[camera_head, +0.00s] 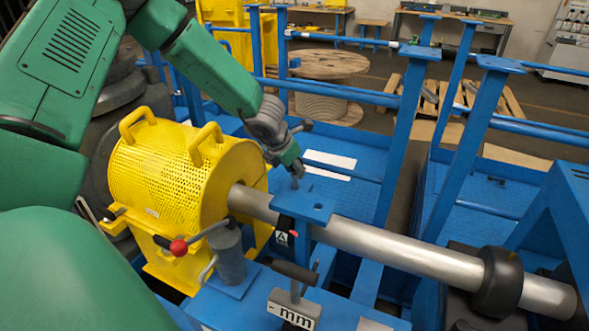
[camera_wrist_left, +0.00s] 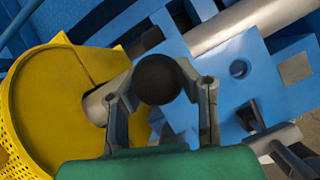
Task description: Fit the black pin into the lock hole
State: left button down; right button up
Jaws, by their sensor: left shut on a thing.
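My left gripper (camera_head: 295,169) reaches in from the upper left and is shut on the black pin. In the left wrist view the pin's round black end (camera_wrist_left: 157,79) sits between the two grey fingers. In the head view the pin is mostly hidden by the fingers. The lock hole (camera_head: 318,206) is a round opening in a small blue plate (camera_head: 298,197) beside the steel shaft. It also shows in the left wrist view (camera_wrist_left: 239,68), to the right of the pin and apart from it. My right gripper is not in view.
A yellow perforated guard (camera_head: 165,170) stands left of the plate. The steel shaft (camera_head: 390,247) with a black collar (camera_head: 498,282) runs to the lower right. A red-knobbed lever (camera_head: 179,247) and an "mm" sign (camera_head: 293,312) stand in front. Blue posts (camera_head: 410,125) rise behind.

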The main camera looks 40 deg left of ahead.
aim_at(292, 177)
pick_arm(q)
jog(key=shift+f+b, duration=1.7)
jog(key=shift+f, duration=0.3)
jog(key=c, duration=1.1)
grip_release()
jog(key=shift+c, duration=0.2)
jog(key=shift+r, duration=0.1)
jog(key=shift+s+r, duration=0.1)
jog(key=shift+r, duration=0.1)
jog(key=v, duration=1.1)
jog(key=shift+r, duration=0.15)
jog(key=shift+a, duration=0.1)
jog(key=shift+s, duration=0.1)
